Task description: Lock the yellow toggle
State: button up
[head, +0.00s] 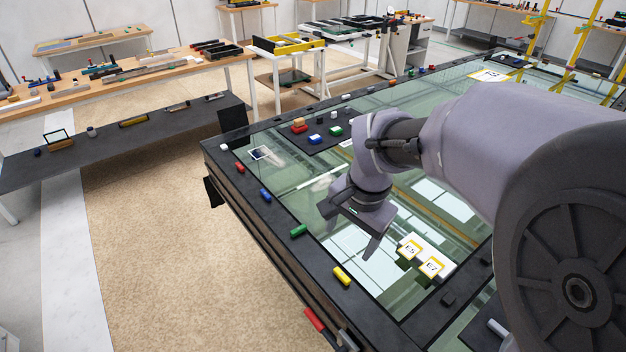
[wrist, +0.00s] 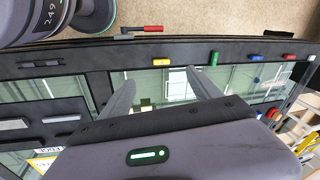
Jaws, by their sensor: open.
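The yellow toggle (head: 342,276) sits on the black border of the glass-topped table, in the lower middle of the head view. It also shows in the wrist view (wrist: 163,62), near the top, between and just beyond my fingertips. My gripper (head: 352,229) hangs over the glass, behind the toggle in the head view. Its two fingers (wrist: 161,77) are spread and empty in the wrist view. They appear apart from the toggle; the exact gap is hard to tell.
On the same border are a green toggle (head: 299,231), a blue one (head: 265,195) and a red one (head: 239,168). A red handle (head: 314,319) sticks out from the table's side. White labelled blocks (head: 410,248) lie on the glass. Open floor lies left of the table.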

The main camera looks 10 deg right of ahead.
aim_at(342, 274)
jog(key=w+d+f+m+g+p, duration=0.1)
jog(key=w+f+m+g+p, duration=0.1)
jog(key=w+f+p, duration=0.35)
jog(key=shift+m+h, duration=0.3)
jog(key=f+b, duration=0.1)
jog(key=f, duration=0.4)
jog(key=f+b, duration=0.1)
jog(key=f, duration=0.5)
jog(key=w+f+b, duration=0.1)
jog(key=f+b, duration=0.1)
jog(key=f, duration=0.4)
jog(key=shift+w+d, duration=0.1)
jog(key=shift+d, duration=0.1)
jog(key=shift+c, duration=0.2)
jog(key=c, duration=1.3)
jog(key=shift+c, duration=0.2)
